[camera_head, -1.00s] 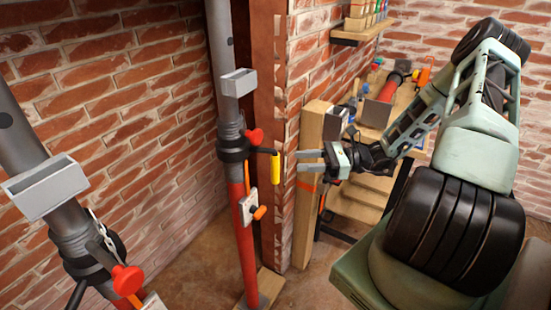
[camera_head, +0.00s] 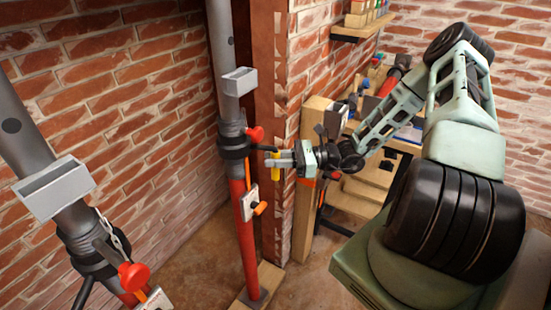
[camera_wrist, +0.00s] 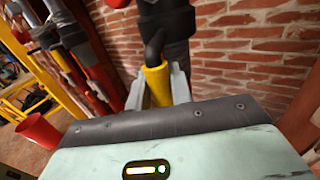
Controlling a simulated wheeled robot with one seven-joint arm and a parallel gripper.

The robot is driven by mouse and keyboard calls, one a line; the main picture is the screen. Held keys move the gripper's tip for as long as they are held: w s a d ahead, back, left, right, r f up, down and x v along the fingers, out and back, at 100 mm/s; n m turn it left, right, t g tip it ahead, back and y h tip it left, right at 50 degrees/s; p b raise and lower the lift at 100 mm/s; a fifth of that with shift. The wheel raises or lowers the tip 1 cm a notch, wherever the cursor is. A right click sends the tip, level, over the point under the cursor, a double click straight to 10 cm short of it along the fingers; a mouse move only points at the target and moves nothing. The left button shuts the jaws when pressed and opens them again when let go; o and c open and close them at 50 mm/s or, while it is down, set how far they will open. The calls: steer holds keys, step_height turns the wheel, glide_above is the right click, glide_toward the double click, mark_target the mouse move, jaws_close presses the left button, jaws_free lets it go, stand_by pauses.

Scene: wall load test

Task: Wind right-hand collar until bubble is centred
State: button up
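The right-hand prop has a grey upper tube (camera_head: 222,50) and a red lower tube (camera_head: 242,225), and stands near the wall corner. Its black collar (camera_head: 233,140) carries a red knob (camera_head: 256,134) and a crank with a yellow handle (camera_head: 274,173). The yellow handle also shows in the wrist view (camera_wrist: 157,85), hanging below the black crank arm. My gripper (camera_head: 279,159) has its fingers on both sides of the handle and looks shut on it. A white plate with an orange knob (camera_head: 260,208) hangs by the red tube. I cannot make out a bubble.
A second grey prop (camera_head: 25,135) with a red knob stands at the left front. A brick corner and timber post (camera_head: 305,225) stand just right of the right-hand prop. A red bucket (camera_wrist: 38,131) shows in the wrist view. Floor between the props is clear.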

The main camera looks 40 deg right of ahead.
steer(key=shift+s+a+r+p, duration=0.2)
steer(key=shift+s+a+p, duration=0.7)
steer(key=shift+a+p, duration=0.3)
jaws_close()
steer(key=shift+s+a+f, duration=0.1)
steer(key=shift+a+f, duration=0.05)
steer(key=shift+f, duration=0.05)
steer(key=o, duration=0.9)
jaws_free()
steer(key=shift+c, duration=0.2)
steer(key=b+v, duration=0.4)
steer(key=v, duration=1.3)
steer(key=shift+d, duration=0.2)
